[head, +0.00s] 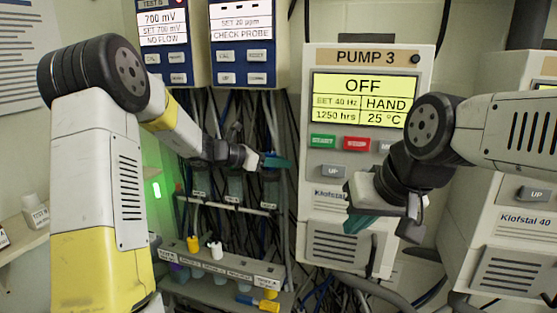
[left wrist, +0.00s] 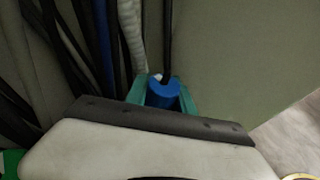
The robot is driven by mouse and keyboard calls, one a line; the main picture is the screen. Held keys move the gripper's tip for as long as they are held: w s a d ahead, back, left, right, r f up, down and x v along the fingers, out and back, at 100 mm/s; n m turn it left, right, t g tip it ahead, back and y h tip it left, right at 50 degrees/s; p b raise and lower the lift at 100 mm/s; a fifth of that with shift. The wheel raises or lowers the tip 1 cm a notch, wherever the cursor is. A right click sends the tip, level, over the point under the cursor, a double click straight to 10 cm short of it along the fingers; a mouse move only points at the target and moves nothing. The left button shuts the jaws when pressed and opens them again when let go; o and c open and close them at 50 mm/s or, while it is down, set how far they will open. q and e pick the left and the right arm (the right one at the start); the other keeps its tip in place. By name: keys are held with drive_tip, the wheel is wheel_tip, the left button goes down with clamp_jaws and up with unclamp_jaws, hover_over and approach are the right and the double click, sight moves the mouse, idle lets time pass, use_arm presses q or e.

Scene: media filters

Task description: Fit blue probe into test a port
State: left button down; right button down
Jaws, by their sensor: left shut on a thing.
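My left gripper (head: 276,161) is shut on a blue probe (left wrist: 163,94), which sits between the teal fingers in the left wrist view. In the head view the probe is a small blue bit at the fingertips, mostly hidden, held in front of the cables and above the port block. The grey port block (head: 215,291) stands low at the centre. A label (head: 267,281) at its right end appears to read Test A, but is small. My right gripper (head: 362,215) hangs in front of the Pump 3 unit; its finger gap is unclear.
White (head: 215,250) and yellow (head: 192,244) plugs stand on the block; blue (head: 243,299) and yellow (head: 268,305) pieces show at its front. A row of sockets with hanging cables (head: 235,190) is behind. The Pump 3 unit (head: 340,165) bounds the right.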

use_arm(q)
drive_tip(key=shift+f, duration=0.65)
drive_tip(key=c, duration=1)
unclamp_jaws()
